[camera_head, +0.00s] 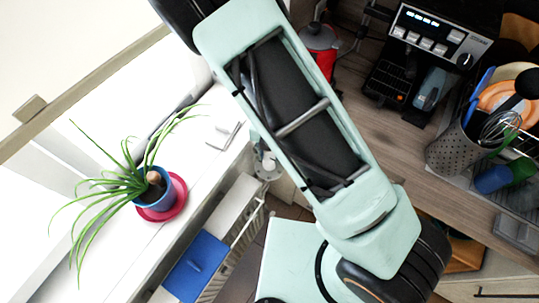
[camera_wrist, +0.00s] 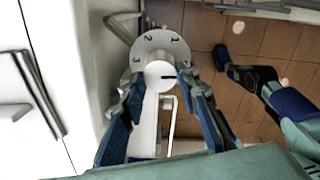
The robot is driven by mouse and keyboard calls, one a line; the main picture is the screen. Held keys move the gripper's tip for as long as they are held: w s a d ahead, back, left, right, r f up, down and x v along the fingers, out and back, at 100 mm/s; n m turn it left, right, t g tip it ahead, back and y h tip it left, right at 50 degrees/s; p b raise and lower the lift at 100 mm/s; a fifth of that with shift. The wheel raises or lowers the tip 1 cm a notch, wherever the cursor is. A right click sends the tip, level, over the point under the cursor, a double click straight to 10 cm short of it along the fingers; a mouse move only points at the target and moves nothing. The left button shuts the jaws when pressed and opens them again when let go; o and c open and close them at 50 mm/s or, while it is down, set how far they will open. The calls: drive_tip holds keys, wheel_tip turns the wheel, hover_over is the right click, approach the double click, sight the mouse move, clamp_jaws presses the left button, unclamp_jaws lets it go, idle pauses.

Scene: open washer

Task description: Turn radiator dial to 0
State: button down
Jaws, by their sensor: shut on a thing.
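The radiator dial (camera_wrist: 160,48) is white and round, with the numbers 3, 2 and 1 visible on its rim. A short black mark on its inner cap points to the right in the wrist view. My gripper (camera_wrist: 161,78) has one finger on each side of the cap and is shut on the dial. The white radiator (camera_head: 232,222) runs below the sill in the head view.
A potted plant (camera_head: 152,192) stands on the white windowsill (camera_head: 205,165). A blue cloth (camera_head: 197,266) hangs by the radiator. The wooden counter (camera_head: 385,150) on the right holds a coffee machine (camera_head: 437,38) and a utensil holder (camera_head: 452,152). Brown tiled floor (camera_wrist: 205,35) lies below.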

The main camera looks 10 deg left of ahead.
drive_tip(key=c, duration=1.6)
unclamp_jaws()
drive_tip(key=shift+r, duration=3)
drive_tip(key=shift+r, duration=0.15)
wheel_tip(320, 180, up, 12)
